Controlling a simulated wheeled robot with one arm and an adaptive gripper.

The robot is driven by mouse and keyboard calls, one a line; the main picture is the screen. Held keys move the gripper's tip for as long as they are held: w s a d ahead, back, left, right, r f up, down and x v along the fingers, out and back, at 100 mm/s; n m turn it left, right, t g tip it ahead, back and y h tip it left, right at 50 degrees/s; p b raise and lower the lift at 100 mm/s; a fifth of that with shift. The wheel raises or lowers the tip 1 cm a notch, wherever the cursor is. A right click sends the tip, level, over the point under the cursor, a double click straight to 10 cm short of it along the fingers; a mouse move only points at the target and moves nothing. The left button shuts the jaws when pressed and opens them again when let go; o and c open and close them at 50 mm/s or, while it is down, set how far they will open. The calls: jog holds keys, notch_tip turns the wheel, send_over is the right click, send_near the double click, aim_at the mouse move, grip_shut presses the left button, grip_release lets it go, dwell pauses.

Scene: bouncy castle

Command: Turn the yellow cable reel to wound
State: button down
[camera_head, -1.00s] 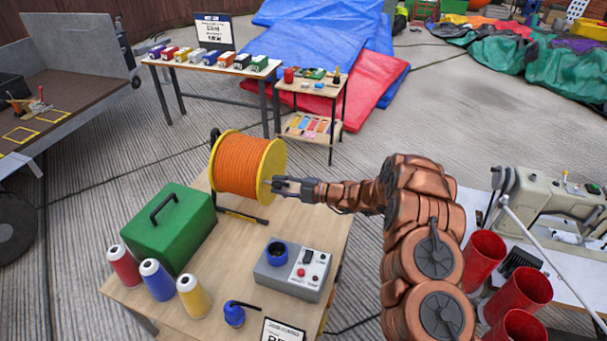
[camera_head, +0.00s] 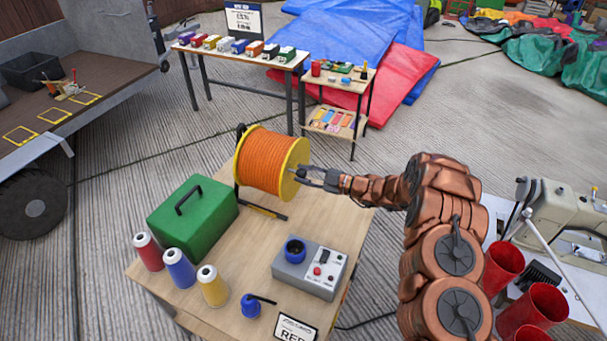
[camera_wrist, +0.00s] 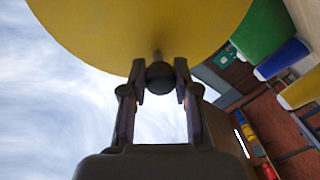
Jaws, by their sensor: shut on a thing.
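The yellow cable reel (camera_head: 297,167) stands on a dark stand at the back of the wooden table, with orange cable (camera_head: 262,158) wound thickly around its drum. In the wrist view the reel's yellow flange (camera_wrist: 140,25) fills the top. My gripper (camera_head: 306,174) reaches in from the right, at the flange's outer face. In the wrist view my gripper (camera_wrist: 160,70) is shut on a dark round crank knob (camera_wrist: 160,77), one finger on each side. A short stem joins the knob to the flange. The head view does not show the knob clearly.
On the same table (camera_head: 225,250) are a green case (camera_head: 190,215), red, blue and yellow thread cones, a grey control box (camera_head: 310,268) and a small blue can (camera_head: 251,306). A sewing machine (camera_head: 560,220) and red cups (camera_head: 503,268) stand at the right.

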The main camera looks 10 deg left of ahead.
jog(key=c, duration=0.9)
grip_release()
jog(key=shift+f, duration=0.1)
jog(key=shift+o, duration=0.2)
jog(key=v, duration=1.2)
